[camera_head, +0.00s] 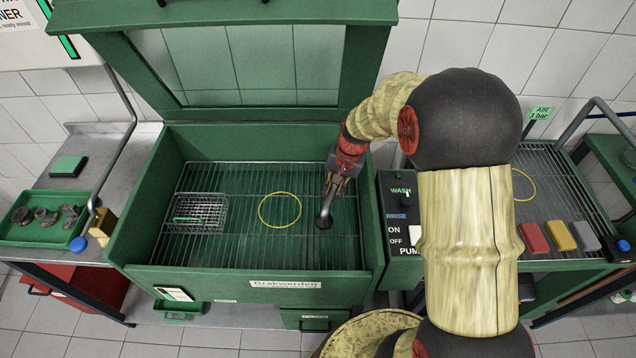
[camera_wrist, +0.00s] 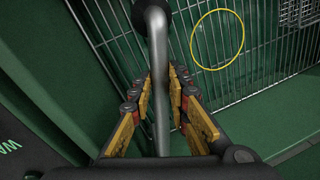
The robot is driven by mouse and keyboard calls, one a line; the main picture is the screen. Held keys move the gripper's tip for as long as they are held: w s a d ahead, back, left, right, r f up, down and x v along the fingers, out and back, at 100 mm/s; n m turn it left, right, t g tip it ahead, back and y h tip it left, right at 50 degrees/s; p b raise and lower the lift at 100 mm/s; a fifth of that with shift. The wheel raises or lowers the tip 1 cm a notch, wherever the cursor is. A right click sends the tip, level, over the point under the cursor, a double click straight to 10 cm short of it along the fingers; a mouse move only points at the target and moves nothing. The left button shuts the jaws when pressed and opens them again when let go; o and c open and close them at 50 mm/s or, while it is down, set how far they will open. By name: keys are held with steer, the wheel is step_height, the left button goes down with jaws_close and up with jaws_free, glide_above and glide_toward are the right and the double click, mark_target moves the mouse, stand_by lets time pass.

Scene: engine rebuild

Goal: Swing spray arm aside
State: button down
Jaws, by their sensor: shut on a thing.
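The spray arm (camera_head: 326,203) is a grey metal tube with a dark round end, at the right side of the green wash basin (camera_head: 262,254). In the wrist view the spray arm (camera_wrist: 158,60) runs lengthwise between the two yellow-and-red fingers. My gripper (camera_head: 339,180) is shut on this tube, over the wire rack near the basin's right wall. It also shows in the wrist view (camera_wrist: 159,92). The tube's near end is hidden by my gripper body in the wrist view.
A yellow ring (camera_head: 280,210) lies on the rack's middle; a wire basket (camera_head: 201,212) stands at its left. The lid (camera_head: 232,14) is raised. A control panel (camera_head: 402,213) adjoins the right wall. The rack's middle is largely clear.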

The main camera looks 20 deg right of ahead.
steer(key=shift+s+d+n, duration=0.55)
steer(key=shift+d, duration=0.35)
steer(key=shift+s+d+n, duration=0.55)
steer(key=shift+d, duration=0.3)
steer(key=c, duration=1.8)
jaws_free()
steer(key=shift+o, duration=0.6)
steer(key=shift+r, duration=0.1)
step_height(320, 180, up, 12)
steer(key=s+d, duration=0.1)
steer(key=d, duration=0.1)
steer(key=shift+f, duration=0.2)
steer(key=shift+s, duration=0.1)
